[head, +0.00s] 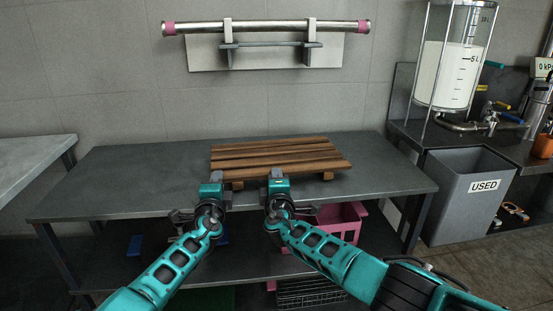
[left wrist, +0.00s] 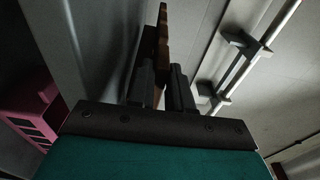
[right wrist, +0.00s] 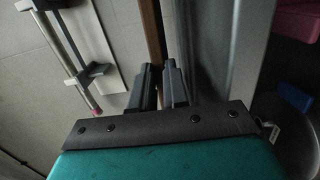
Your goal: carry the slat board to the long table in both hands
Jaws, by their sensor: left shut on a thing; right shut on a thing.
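The brown wooden slat board (head: 275,152) is level at the long grey table (head: 130,180), over its middle; I cannot tell whether its feet touch the top. My left gripper (head: 212,185) is shut on the board's near edge at its left end. My right gripper (head: 278,180) is shut on the same edge, right of the board's middle. In the left wrist view the board (left wrist: 162,40) runs up from between the fingers (left wrist: 162,85). In the right wrist view the board's edge (right wrist: 153,35) stands between the fingers (right wrist: 160,85).
A wall rail (head: 265,27) hangs behind the table. A pink crate (head: 340,220) sits on the lower shelf. A grey bin marked USED (head: 465,200) stands to the right, below a clear tank (head: 450,75). Another grey table (head: 30,160) is at left. The tabletop beside the board is clear.

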